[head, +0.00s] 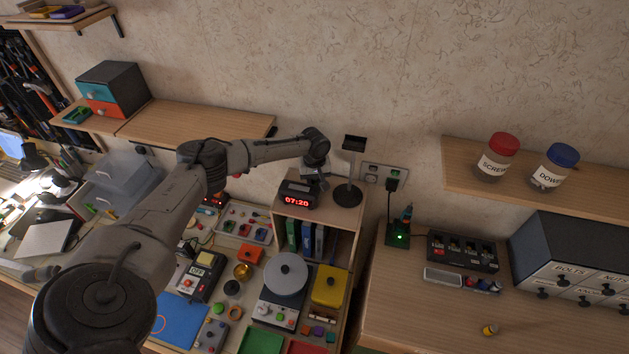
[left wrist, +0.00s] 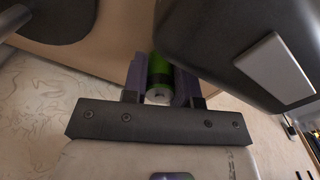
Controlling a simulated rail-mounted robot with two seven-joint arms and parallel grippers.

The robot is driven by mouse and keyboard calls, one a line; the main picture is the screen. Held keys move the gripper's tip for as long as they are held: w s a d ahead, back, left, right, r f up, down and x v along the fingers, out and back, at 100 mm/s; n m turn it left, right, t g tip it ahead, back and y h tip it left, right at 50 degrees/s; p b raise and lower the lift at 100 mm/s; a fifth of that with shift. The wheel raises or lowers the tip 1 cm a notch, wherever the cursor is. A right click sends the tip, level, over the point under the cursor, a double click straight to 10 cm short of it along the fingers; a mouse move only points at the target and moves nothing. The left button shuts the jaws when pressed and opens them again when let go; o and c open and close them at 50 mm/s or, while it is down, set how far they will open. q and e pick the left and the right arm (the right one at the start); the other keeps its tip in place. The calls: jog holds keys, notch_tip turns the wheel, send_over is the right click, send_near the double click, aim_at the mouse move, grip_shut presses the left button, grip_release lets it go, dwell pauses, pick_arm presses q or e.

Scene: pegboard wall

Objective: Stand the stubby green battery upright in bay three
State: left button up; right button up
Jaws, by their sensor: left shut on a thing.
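The stubby green battery (left wrist: 159,68) shows in the left wrist view as a green cylinder with a pale metal end, between the fingers of my left gripper (left wrist: 160,85). In the head view my left gripper (head: 316,182) is just behind the red-digit clock (head: 297,195), over a small wooden cabinet top; the battery is not clear there. A black unit with several bays (head: 462,252), likely the charger, stands on the right bench; its bay labels are too small to read. My right gripper is not in view.
A black stand (head: 348,194) with a round base is close right of my left gripper. A grey tray (head: 443,278) and small cells lie before the bay unit. A yellow-and-dark piece (head: 490,329) lies on the right bench (head: 420,320), whose front is mostly clear. A drawer cabinet (head: 570,262) stands at right.

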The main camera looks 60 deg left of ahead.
pick_arm(q)
jog(key=shift+f, duration=0.1)
jog(key=o, duration=0.9)
notch_tip(320, 180, up, 11)
jog(key=shift+r+b, duration=0.15)
jog(key=shift+b, duration=0.35)
jog(key=shift+r, duration=0.55)
jog(key=c, duration=0.3)
